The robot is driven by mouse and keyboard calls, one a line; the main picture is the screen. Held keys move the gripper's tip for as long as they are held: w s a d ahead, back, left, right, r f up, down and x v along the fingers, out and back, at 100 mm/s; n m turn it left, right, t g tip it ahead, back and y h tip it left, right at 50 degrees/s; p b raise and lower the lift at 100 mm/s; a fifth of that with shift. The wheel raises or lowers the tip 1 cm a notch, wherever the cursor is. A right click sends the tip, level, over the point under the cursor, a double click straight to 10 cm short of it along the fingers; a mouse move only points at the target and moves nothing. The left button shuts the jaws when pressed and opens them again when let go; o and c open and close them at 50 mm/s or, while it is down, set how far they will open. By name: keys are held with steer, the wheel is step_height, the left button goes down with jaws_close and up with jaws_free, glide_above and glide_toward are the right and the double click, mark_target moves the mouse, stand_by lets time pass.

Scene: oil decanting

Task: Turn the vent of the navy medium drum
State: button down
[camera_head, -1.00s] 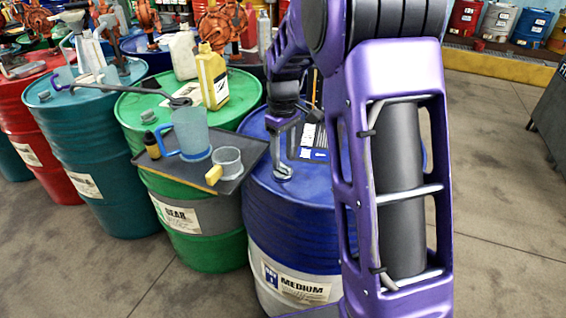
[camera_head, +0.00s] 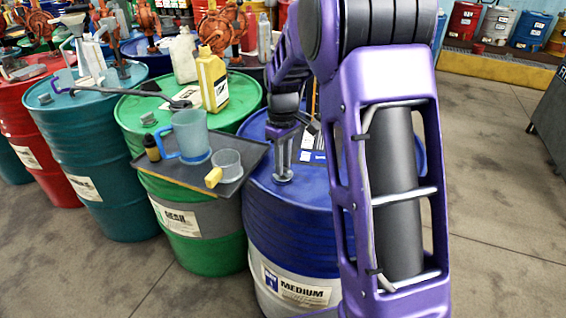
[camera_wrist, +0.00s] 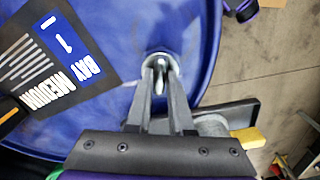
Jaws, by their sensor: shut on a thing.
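The navy medium drum (camera_head: 290,225) stands upright at the centre of the head view, its label reading "MEDIUM". Its blue top fills much of the wrist view (camera_wrist: 110,30). The vent (camera_wrist: 160,60) is a small metal fitting in a pale round seat near the rim of the top. My gripper (camera_head: 283,172) points down at it from above. In the wrist view my gripper (camera_wrist: 161,75) has its two fingers shut on the vent, one on each side. The fingers hide part of the vent, and I cannot tell its turn angle exactly.
A dark tray (camera_head: 240,180) with a clear jug (camera_head: 190,130), a measuring cup (camera_head: 228,163) and a small brown bottle (camera_head: 151,147) juts close to the left of the vent. A printed card (camera_wrist: 50,60) lies on the drum top. A green drum (camera_head: 190,215) stands at left.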

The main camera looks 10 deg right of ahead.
steer(key=shift+m, duration=0.3)
steer(key=m+p, duration=0.2)
steer(key=m, duration=0.1)
steer(key=shift+r+m, duration=0.15)
steer(key=shift+m, duration=0.15)
steer(key=m+p, duration=0.1)
steer(key=m, duration=0.3)
steer(key=shift+m, duration=0.3)
steer(key=m+p, duration=0.2)
steer(key=m, duration=0.3)
steer(key=shift+m+p, duration=0.85)
steer(key=shift+m, duration=1.15)
steer(key=shift+w, duration=0.1)
steer(key=c, duration=0.8)
jaws_free()
